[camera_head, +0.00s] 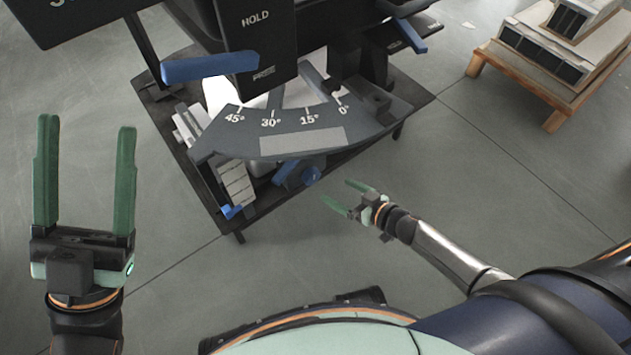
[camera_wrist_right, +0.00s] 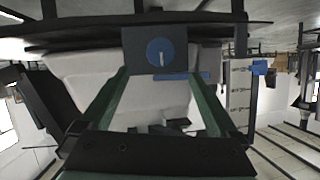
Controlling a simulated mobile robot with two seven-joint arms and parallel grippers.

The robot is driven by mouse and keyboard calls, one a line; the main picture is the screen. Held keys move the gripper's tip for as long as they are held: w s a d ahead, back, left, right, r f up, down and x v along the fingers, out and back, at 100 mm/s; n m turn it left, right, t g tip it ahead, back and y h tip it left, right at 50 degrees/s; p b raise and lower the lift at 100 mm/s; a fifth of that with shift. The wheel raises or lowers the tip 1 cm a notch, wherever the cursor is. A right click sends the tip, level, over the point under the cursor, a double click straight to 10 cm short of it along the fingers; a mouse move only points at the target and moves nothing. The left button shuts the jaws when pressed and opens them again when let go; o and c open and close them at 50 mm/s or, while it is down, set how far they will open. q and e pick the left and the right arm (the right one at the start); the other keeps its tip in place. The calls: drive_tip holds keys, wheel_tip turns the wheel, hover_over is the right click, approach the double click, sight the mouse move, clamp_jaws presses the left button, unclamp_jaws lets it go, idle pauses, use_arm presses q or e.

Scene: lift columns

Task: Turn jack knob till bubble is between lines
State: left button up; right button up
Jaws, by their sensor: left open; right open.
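A round blue knob (camera_head: 310,175) sits low at the front of the dark machine, under the angle scale plate (camera_head: 300,130). In the right wrist view the blue knob (camera_wrist_right: 160,52) has a white mark and sits on a dark block. My right gripper (camera_head: 338,192) is open and empty, to the right of the knob and apart from it. In the right wrist view its green fingers (camera_wrist_right: 160,80) point toward the knob, one on each side in the picture. My left gripper (camera_head: 87,124) is open and empty at the far left, away from the machine. I cannot make out a bubble or its lines.
The machine stands on a dark table (camera_head: 270,205). A blue lever (camera_head: 210,67) sticks out at its upper left. A white ruled plate (camera_wrist_right: 240,95) shows in the right wrist view. A wooden pallet (camera_head: 550,85) with boxes is at upper right. The floor between is clear.

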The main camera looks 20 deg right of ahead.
sight(315, 178)
drive_tip(key=b+x, duration=0.5)
drive_tip(key=x, duration=0.4)
drive_tip(key=shift+w+a+f, duration=0.1)
drive_tip(key=shift+w+f, duration=0.1)
drive_tip(key=shift+f, duration=0.05)
drive_tip(key=shift+w+a, duration=0.2)
drive_tip(key=shift+w, duration=0.25)
drive_tip(key=c, duration=1.4)
drive_tip(key=shift+o, duration=0.2)
